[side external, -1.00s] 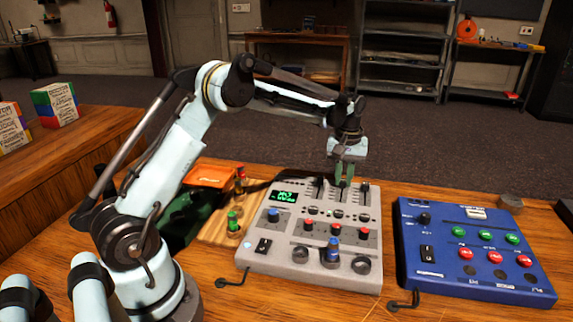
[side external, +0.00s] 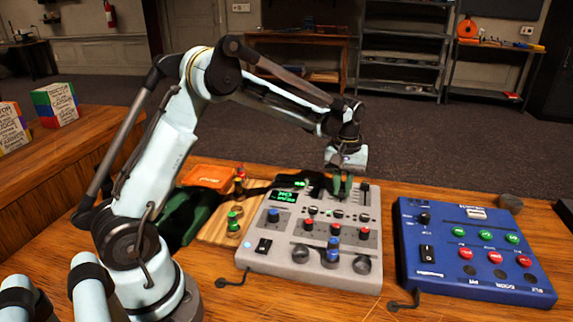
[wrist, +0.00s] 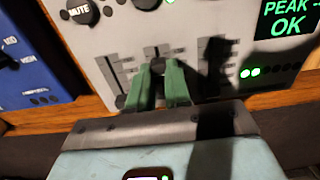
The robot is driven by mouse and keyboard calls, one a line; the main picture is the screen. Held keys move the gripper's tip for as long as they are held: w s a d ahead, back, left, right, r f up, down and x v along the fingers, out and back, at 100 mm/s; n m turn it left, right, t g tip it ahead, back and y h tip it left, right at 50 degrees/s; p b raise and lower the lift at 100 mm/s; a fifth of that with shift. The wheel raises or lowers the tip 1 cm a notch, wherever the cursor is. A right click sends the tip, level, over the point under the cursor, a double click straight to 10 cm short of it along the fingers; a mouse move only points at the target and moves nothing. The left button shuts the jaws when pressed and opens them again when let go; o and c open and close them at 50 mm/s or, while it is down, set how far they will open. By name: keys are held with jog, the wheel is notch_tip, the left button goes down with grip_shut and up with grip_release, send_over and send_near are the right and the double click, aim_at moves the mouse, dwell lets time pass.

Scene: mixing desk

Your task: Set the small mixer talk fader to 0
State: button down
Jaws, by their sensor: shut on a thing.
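The small grey mixer (side external: 300,262) stands on the wooden desk, with upright fader slots along its far edge. My gripper (side external: 342,192), with green fingers, is lowered onto the middle slot. In the wrist view, my gripper (wrist: 160,78) is shut at the middle slot (wrist: 157,52); the fader cap it grips is hidden between the fingers. Another fader cap (side external: 365,187) sits uncovered in the slot to the right. The third slot (wrist: 214,55) is partly in shadow in the wrist view. The fader labels are too small to read.
The mixer's lit screen (wrist: 288,18) reads "PEAK OK" in the wrist view. Several knobs, including a red one (side external: 308,225), stand in front of the faders. A blue button box (side external: 470,255) stands close on the right. An orange box (side external: 210,177) lies on the left.

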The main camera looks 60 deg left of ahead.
aim_at(341, 191)
jog(key=c, duration=1)
grip_release()
jog(key=shift+c, duration=0.2)
jog(key=shift+r, duration=0.15)
notch_tip(341, 191, up, 12)
jog(key=s+d+r+m+t, duration=0.3)
jog(key=s+d+m, duration=0.15)
jog(key=s, duration=0.45)
jog(key=s+d+f+m+t, duration=0.3)
jog(key=s+f, duration=0.3)
jog(key=s, duration=0.3)
jog(key=shift+s+m+t, duration=0.2)
jog(key=shift+m+t, duration=0.4)
jog(key=shift+m, duration=0.15)
